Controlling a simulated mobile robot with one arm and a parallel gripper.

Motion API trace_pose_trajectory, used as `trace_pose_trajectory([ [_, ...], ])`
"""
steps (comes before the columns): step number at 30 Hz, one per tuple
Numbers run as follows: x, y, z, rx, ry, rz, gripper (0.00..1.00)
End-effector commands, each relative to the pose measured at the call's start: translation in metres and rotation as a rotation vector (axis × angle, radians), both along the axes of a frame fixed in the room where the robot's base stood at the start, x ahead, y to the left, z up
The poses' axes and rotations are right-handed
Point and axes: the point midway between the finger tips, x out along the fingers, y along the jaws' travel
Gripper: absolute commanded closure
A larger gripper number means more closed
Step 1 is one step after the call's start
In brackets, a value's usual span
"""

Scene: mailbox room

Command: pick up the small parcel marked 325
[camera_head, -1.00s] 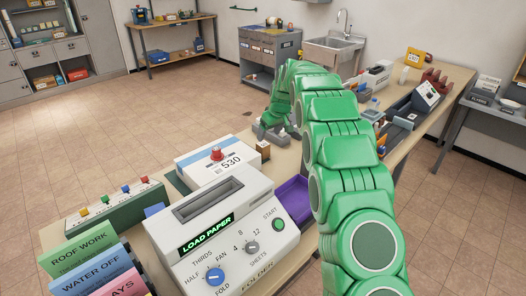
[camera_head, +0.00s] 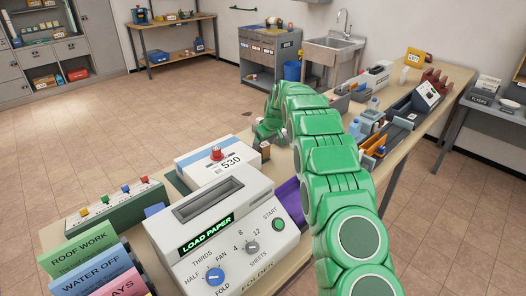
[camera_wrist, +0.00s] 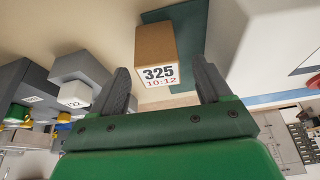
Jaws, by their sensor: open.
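The small brown parcel marked 325 (camera_wrist: 157,62) shows in the wrist view, with "325" and "10:12" on a white label facing me. It stands by a dark green mat (camera_wrist: 190,32). My gripper (camera_wrist: 160,66) is open, its two dark fingers on either side of the parcel in the picture, with gaps to both. I cannot tell whether the fingertips reach past its front face. In the head view the small parcel (camera_head: 265,147) is partly hidden beside my gripper (camera_head: 269,138), behind the folding machine.
A white box marked 530 (camera_head: 225,164) with a red knob lies just left of the parcel. The cream folder machine (camera_head: 225,235) stands in front, and a purple tray (camera_head: 289,192) is beside it.

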Motion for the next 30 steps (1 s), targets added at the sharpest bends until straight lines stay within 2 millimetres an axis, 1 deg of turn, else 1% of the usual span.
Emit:
trace_pose_trajectory([
  [1, 0.001, 0.002, -0.006, 0.0, 0.001, 0.0, 0.22],
  [5, 0.005, 0.005, -0.016, 0.0, 0.001, 0.0, 0.22],
  [13, 0.006, 0.005, -0.017, 0.0, -0.001, 0.0, 0.22],
  [14, 0.006, 0.005, -0.017, 0.0, -0.001, 0.0, 0.25],
  [24, 0.006, 0.005, -0.017, 0.0, -0.001, 0.0, 0.78],
  [25, 0.006, 0.005, -0.017, 0.0, -0.001, 0.0, 0.81],
  [30, 0.006, 0.005, -0.017, 0.001, -0.002, 0.0, 0.81],
])
